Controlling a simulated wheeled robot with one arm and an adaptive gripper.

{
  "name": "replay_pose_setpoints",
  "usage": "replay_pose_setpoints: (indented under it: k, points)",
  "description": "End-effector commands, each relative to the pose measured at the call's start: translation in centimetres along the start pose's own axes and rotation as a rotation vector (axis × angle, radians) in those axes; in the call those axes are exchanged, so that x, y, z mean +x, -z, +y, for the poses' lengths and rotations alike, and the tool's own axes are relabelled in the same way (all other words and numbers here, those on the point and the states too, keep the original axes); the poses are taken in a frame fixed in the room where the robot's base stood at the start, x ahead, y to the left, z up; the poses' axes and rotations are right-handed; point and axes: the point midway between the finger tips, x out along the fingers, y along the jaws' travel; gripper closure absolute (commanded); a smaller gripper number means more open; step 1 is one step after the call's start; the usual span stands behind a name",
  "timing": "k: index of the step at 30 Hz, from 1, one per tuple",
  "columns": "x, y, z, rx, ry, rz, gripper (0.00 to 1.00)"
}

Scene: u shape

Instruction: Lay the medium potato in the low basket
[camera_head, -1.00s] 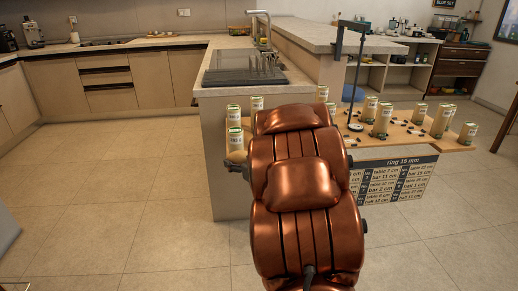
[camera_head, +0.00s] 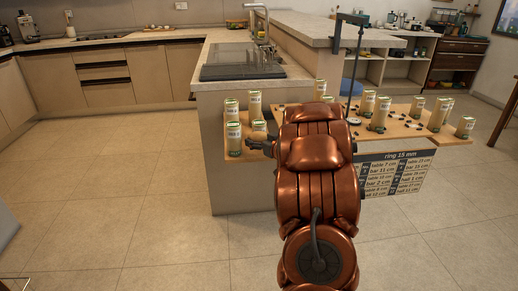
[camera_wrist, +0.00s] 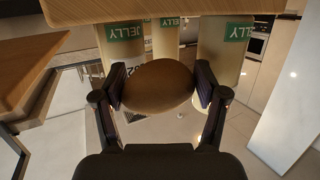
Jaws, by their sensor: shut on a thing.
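My gripper (camera_wrist: 160,92) is shut on a plain brown potato (camera_wrist: 156,82) in the wrist view, with one dark finger pressed on each side of it. The potato cannot be made out in the head view. No low basket can be made out in either view.
Small dark pieces lie on the board. The floor (camera_head: 130,200) at left is clear.

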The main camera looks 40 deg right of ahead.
Motion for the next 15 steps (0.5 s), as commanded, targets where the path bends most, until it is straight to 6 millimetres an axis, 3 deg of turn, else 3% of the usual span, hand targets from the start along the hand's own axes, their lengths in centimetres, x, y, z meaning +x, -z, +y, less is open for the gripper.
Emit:
replay_pose_setpoints:
  k: [6,15]
  points:
    - [0.6,-3.0,0.0,0.001,0.001,0.001,0.67]
    - [0.7,-3.3,0.0,-0.001,0.000,0.003,0.67]
